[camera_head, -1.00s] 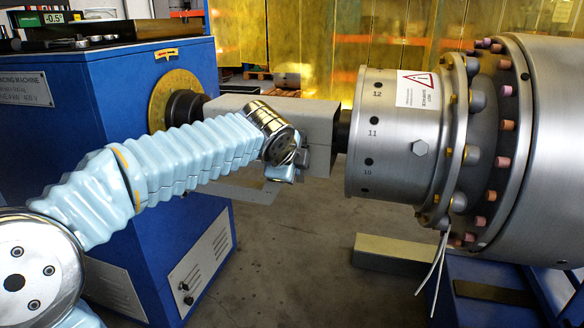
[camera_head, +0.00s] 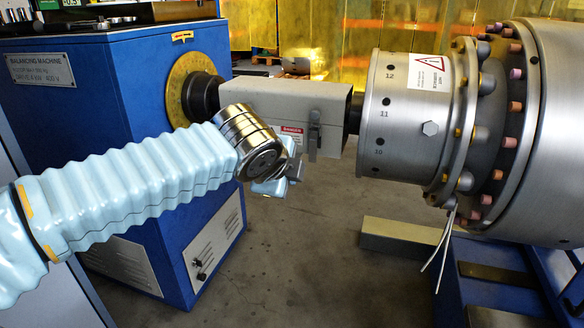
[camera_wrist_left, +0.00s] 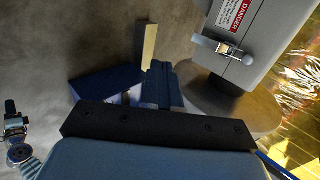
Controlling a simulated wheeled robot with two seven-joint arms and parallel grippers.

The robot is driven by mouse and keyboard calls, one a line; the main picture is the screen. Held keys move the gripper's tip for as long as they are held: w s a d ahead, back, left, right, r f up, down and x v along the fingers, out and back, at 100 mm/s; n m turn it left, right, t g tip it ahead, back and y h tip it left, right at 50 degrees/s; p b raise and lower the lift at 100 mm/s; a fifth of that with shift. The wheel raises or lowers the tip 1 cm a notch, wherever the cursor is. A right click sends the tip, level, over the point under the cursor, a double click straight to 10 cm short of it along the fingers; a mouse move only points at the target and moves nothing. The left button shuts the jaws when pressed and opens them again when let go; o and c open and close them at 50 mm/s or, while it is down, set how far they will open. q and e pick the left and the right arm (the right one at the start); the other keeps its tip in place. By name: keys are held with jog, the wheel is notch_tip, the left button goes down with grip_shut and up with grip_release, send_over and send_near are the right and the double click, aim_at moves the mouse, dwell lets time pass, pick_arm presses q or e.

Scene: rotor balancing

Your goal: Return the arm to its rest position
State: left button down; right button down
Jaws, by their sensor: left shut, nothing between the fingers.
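My left arm comes in from the left in a pale blue ribbed sleeve and ends in a metal wrist. My left gripper (camera_head: 280,183) is beyond that wrist, partly hidden by it, in front of the lower side of the grey guard box. In the left wrist view the left gripper (camera_wrist_left: 160,80) shows its fingers together with nothing between them. The grey guard box (camera_head: 275,103) has a latch and a red danger label; it also shows in the left wrist view (camera_wrist_left: 270,40). The gripper looks apart from the box.
The blue balancing machine (camera_head: 100,100) with its yellow ring (camera_head: 185,80) stands at left. The large steel rotor (camera_head: 405,115), with numbered holes and several bolts, fills the right, above a blue stand (camera_head: 500,285). A pale beam (camera_head: 400,238) lies below. The floor between is clear.

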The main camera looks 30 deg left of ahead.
pick_arm(q)
jog(key=shift+f, duration=0.1)
dwell(0.5)
jog(key=w+d+f+n+g+h, duration=0.15)
jog(key=d+f, duration=0.25)
jog(key=f, duration=0.6)
jog(key=w+d+f+n+g+h, duration=0.1)
jog(key=d+f+n+g+h, duration=0.2)
jog(key=f, duration=0.7)
jog(key=w+d+f+n+g+h, duration=0.15)
jog(key=d+f, duration=0.35)
jog(key=f, duration=0.6)
jog(key=s+d+f+n+g, duration=0.1)
jog(key=s+d+f+n, duration=0.2)
jog(key=s+f+n, duration=0.65)
jog(key=s+d+f+n+g, duration=0.2)
jog(key=s+f, duration=0.5)
jog(key=f, duration=0.7)
notch_tip(320, 180, up, 13)
jog(key=p, duration=1.2)
jog(key=shift+w+d+p, duration=0.25)
jog(key=shift+w+p, duration=0.1)
jog(key=shift+p, duration=0.05)
jog(key=shift+r, duration=0.1)
